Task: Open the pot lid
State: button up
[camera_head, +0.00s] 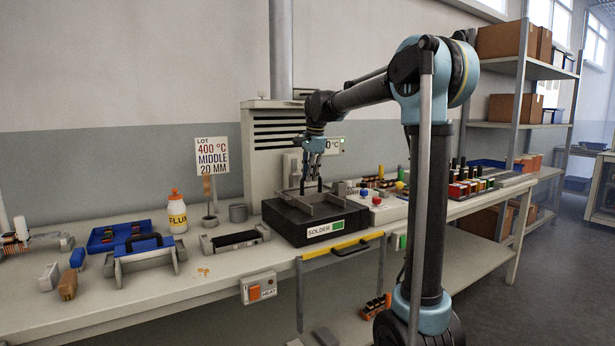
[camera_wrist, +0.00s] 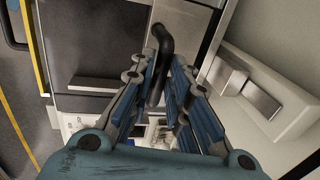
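The solder pot (camera_head: 292,226) is a black box with a SOLDER label, standing on the bench near the middle of the head view. Grey metal parts show on its top (camera_head: 322,209); whether they are the lid cannot be told for sure. My gripper (camera_head: 311,188) points down just above the pot, its fingertips apart. In the wrist view a black, bent handle (camera_wrist: 161,45) runs between the two fingers of my gripper (camera_wrist: 166,62). A gap shows beside the handle, so the fingers look around it rather than closed on it. Its lower end is partly hidden.
A vented cabinet (camera_head: 270,145) is behind.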

grip_shut()
jog(key=s+d, duration=0.5)
jog(key=s, duration=0.2)
jog(key=shift+s, duration=0.3)
jog(key=o, duration=0.7)
grip_release()
jog(key=shift+d+r, duration=0.1)
jog(key=shift+r, duration=0.05)
notch_tip(320, 180, up, 12)
jog(key=s+d, duration=0.1)
jog(key=shift+s+d+f, duration=0.15)
jog(key=shift+s+f, duration=0.1)
jog(key=shift+s, duration=0.15)
